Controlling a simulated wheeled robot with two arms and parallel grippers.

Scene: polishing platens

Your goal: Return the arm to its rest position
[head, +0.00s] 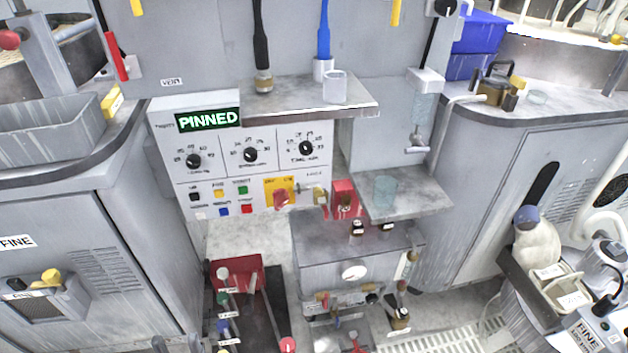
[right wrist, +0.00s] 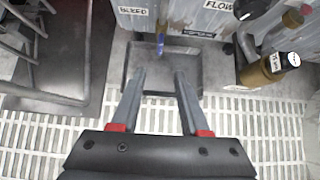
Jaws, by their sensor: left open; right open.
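My right gripper (right wrist: 159,76) is open and empty in the right wrist view. Its two grey fingers with red bases point at a dark shallow tray below the labelled panel. A blue-tipped part (right wrist: 160,42) hangs ahead of the gap between the fingers, apart from them. At the bottom edge of the head view, two small grey tips appear to be my left gripper (head: 177,343), open with nothing visible between them.
A control panel (head: 247,152) reading PINNED stands in the middle, with shelves holding clear cups. A red rack of coloured knobs (head: 237,270) stands near the left tips. A brown bottle (right wrist: 264,70) stands right of my right fingers. Slatted white floor grating (right wrist: 270,125) lies below.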

